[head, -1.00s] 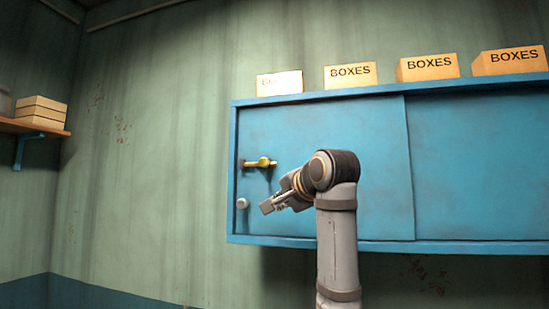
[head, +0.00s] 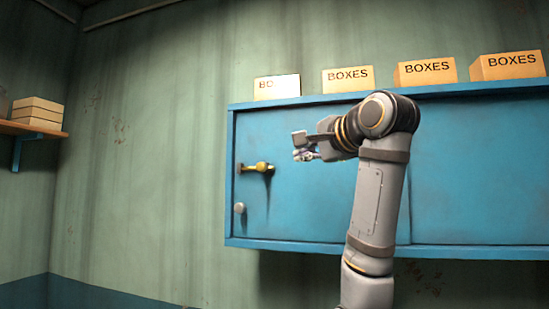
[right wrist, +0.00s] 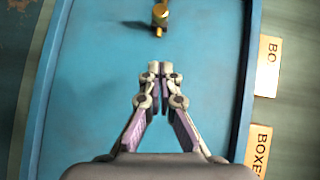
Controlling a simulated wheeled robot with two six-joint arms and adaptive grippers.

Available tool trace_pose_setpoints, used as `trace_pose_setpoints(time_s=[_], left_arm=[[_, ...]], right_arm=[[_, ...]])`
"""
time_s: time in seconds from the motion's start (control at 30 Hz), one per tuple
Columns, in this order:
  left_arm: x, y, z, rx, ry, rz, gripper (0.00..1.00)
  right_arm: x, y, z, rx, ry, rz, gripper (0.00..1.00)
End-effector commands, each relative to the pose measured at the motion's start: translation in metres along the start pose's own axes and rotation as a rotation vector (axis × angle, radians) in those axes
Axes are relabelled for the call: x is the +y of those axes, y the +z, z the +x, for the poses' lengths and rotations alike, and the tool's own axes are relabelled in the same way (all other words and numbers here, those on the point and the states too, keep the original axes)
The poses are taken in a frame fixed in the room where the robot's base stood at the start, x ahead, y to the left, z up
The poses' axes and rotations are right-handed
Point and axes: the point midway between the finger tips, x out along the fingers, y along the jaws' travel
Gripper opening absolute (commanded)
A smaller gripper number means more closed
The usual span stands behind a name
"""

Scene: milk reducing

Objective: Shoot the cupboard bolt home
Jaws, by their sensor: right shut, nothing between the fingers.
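The brass bolt (head: 257,168) sits on the left part of the blue cupboard's (head: 290,205) front, near its left edge. A small round pale knob (head: 239,208) is below it. In the right wrist view the bolt's brass end (right wrist: 160,14) shows at the top, beyond my fingertips and apart from them. My right gripper (head: 298,146) is shut and empty, to the right of the bolt and slightly higher in the head view. It also shows in the right wrist view (right wrist: 160,70), its fingertips together. My left gripper is not in view.
Several boxes marked BOXES (head: 347,80) stand along the cupboard's top. A shelf (head: 30,130) with stacked boxes (head: 38,112) is on the far left wall. The wall left of the cupboard is bare.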

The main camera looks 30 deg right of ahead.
Motion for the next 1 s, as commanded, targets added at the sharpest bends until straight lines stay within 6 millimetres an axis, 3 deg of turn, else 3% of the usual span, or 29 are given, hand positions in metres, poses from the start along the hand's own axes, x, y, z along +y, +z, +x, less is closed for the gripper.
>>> trace_pose_setpoints(time_s=[0.03,0.27,0.4,0.6,1.0], left_arm=[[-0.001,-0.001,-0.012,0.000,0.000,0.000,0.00],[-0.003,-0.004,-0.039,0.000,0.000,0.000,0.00],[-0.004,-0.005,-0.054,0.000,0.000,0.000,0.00],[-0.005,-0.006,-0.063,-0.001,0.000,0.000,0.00],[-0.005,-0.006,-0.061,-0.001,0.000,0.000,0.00]], right_arm=[[-0.004,-0.001,0.012,0.000,0.007,-0.001,0.00],[-0.005,-0.001,0.062,0.000,0.006,0.000,0.00],[-0.005,0.015,0.079,-0.003,0.002,-0.002,0.00],[-0.002,0.027,0.091,-0.001,0.000,0.000,0.00],[0.000,0.028,0.092,0.000,0.000,0.000,0.00]])
